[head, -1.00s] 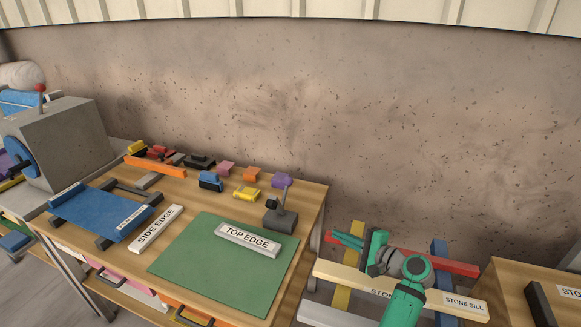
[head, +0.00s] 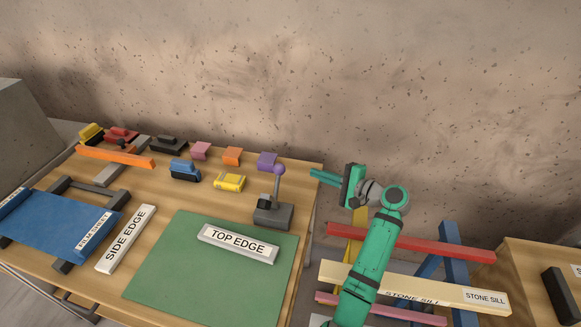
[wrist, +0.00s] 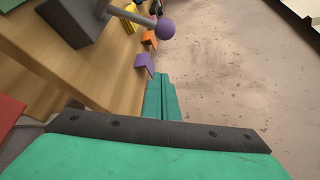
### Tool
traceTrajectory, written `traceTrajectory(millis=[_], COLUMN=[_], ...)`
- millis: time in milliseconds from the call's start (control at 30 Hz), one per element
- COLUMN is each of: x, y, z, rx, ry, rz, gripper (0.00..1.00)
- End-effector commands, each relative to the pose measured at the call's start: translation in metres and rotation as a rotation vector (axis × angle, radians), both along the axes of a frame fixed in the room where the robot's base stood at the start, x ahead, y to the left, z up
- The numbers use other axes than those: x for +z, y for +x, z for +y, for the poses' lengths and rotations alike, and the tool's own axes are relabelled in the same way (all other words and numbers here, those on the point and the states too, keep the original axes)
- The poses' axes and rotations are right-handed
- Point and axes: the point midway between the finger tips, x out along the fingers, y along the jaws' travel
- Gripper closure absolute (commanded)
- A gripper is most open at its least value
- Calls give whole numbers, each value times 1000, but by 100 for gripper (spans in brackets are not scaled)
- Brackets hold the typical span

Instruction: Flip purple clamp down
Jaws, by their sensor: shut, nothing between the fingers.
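The clamp stands at the right side of the bench. It has a dark grey base (head: 273,214) and a lever that rises to a purple ball knob (head: 279,169). The lever is up, close to upright. In the wrist view the purple knob (wrist: 165,28) and the grey base (wrist: 72,18) show at the top left. My green gripper (head: 318,174) is shut and empty, beyond the bench's right edge. Its tips point left toward the knob, with a gap between. In the wrist view the closed fingers (wrist: 161,95) are below the knob and apart from it.
Purple (head: 266,160), orange (head: 232,156) and pink (head: 201,150) brackets sit behind the clamp. A TOP EDGE block (head: 238,244) lies on the green mat (head: 190,280) in front. A rack with a red bar (head: 410,243) and STONE SILL slab (head: 410,288) stands right.

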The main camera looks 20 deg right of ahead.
Motion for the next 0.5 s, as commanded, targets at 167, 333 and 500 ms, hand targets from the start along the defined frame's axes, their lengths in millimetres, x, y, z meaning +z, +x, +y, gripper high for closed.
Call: traceTrajectory(millis=[167,333,500], x=[-1,-6,-12], y=[6,25,50], z=[4,15,29], rx=[2,2,3], ry=[0,0,1], rz=[0,0,0], gripper=[100,100,100])
